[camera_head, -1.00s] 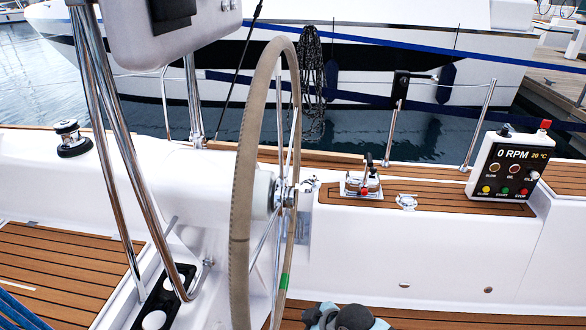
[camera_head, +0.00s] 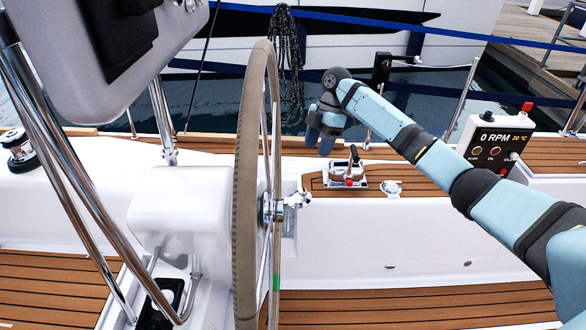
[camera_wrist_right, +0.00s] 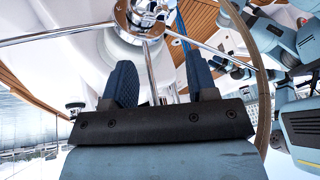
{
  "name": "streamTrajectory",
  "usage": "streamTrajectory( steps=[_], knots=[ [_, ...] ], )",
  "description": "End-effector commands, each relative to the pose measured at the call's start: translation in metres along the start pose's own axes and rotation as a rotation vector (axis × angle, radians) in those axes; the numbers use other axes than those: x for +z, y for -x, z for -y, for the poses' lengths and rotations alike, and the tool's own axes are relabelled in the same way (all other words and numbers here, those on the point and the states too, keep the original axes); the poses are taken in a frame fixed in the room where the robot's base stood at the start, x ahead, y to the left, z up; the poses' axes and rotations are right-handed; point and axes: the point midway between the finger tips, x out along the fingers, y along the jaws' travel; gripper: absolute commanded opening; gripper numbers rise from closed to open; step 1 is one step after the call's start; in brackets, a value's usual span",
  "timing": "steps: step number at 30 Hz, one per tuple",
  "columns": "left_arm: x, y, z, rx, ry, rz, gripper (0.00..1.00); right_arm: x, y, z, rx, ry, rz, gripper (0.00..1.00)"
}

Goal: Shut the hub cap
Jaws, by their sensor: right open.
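The steering wheel (camera_head: 243,190) stands upright and nearly edge-on in the head view. Its chrome hub (camera_head: 266,208) has a small shiny fitting, seemingly the hub cap (camera_head: 297,200), sticking out to the right. How far the cap stands open cannot be told. My right gripper (camera_head: 322,132) is above and right of the hub, apart from it and empty. In the right wrist view the two dark blue fingers (camera_wrist_right: 160,78) are spread apart, with the chrome hub (camera_wrist_right: 146,14) beyond them at the top. My left gripper is not in view.
Chrome rails (camera_head: 62,150) and a grey pod (camera_head: 95,45) stand left of the wheel. An engine panel (camera_head: 490,140) is farther right. Space right of the hub looks clear.

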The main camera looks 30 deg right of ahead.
Motion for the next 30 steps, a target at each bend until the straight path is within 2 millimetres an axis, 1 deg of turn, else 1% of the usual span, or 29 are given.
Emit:
streamTrajectory(
  steps=[2, 5, 9, 11, 15, 21, 25, 30],
  knots=[
    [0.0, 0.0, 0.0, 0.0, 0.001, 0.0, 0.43, 0.001, 0.004, 0.0, -0.003, 0.004, 0.0, 0.53],
    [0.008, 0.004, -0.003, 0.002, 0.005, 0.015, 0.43, 0.001, -0.001, 0.001, -0.006, 0.005, -0.001, 0.53],
    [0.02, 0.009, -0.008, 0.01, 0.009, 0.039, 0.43, 0.0, -0.022, 0.001, -0.007, 0.005, -0.002, 0.53],
    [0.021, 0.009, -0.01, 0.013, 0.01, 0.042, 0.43, 0.0, -0.034, 0.001, -0.006, 0.005, -0.002, 0.53],
    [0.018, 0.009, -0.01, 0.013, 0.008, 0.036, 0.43, 0.001, -0.065, 0.001, -0.006, 0.004, -0.001, 0.53],
    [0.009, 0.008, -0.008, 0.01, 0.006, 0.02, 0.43, 0.0, -0.104, 0.001, -0.004, 0.005, -0.002, 0.53],
    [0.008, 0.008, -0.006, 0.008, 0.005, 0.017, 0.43, 0.0, -0.121, 0.001, -0.003, 0.004, -0.001, 0.53],
    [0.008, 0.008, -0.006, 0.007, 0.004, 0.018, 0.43, 0.001, -0.132, 0.001, -0.003, 0.004, -0.001, 0.53]
  ],
)
